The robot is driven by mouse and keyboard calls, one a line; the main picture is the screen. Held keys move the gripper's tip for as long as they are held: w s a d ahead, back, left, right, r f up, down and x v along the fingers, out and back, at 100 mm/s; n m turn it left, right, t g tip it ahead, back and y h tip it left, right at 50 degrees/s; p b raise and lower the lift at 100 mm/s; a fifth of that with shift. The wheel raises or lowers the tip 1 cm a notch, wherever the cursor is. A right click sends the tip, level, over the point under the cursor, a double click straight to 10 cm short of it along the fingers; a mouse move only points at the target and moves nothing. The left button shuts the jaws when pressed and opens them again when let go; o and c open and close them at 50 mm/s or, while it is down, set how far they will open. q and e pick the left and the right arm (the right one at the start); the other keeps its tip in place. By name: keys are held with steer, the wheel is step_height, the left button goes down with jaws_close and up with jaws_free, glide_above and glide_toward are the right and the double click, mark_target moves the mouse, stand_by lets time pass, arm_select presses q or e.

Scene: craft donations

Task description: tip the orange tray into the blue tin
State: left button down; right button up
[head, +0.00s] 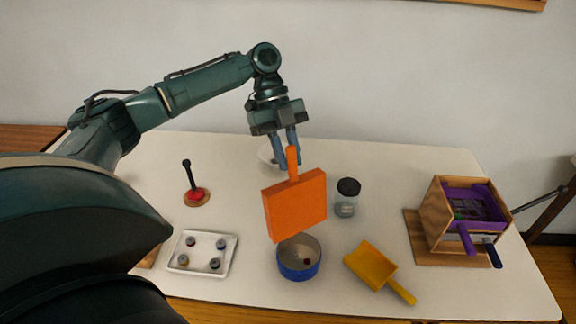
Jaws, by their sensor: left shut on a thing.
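My left gripper (287,150) is shut on the handle of the orange tray (296,205). It holds the tray steeply tilted, handle up, with its broad flat side facing me. The tray's lower edge is over the back part of the blue tin (299,272). The blue tin is a round open container standing on the table, with a small dark reddish thing inside it. The tray's other side is hidden, so I cannot tell whether it holds anything. My right gripper is not in view.
A yellow scoop (371,265) lies right of the tin, with a dark-lidded jar (346,198) behind it. A white tray (181,262) with several small round things stands left. A red-based post (195,194) stands behind that. A wooden box (436,216) with purple parts stands right.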

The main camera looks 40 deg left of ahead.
arm_select(q)
steer(key=r+t+y, duration=0.1)
steer(key=y, duration=0.1)
steer(key=t+y, duration=0.1)
steer(key=y, duration=0.1)
steer(key=shift+d+r, duration=0.1)
steer(key=shift+r, duration=0.3)
steer(key=t+y, duration=0.1)
steer(key=y, duration=0.2)
steer(key=r+t+y, duration=0.1)
steer(key=y, duration=0.1)
steer(key=shift+r+y, duration=0.2)
steer(key=shift+y, duration=0.2)
steer(key=shift+r+t+y, duration=0.4)
steer(key=shift+t+y, duration=0.25)
steer(key=shift+y, duration=0.8)
steer(key=shift+r+t+y, duration=0.35)
steer(key=shift+t+y, duration=0.35)
steer(key=shift+y, duration=0.8)
steer(key=shift+r+t+y, duration=0.4)
steer(key=shift+t+y, duration=0.25)
steer(key=shift+y, duration=0.8)
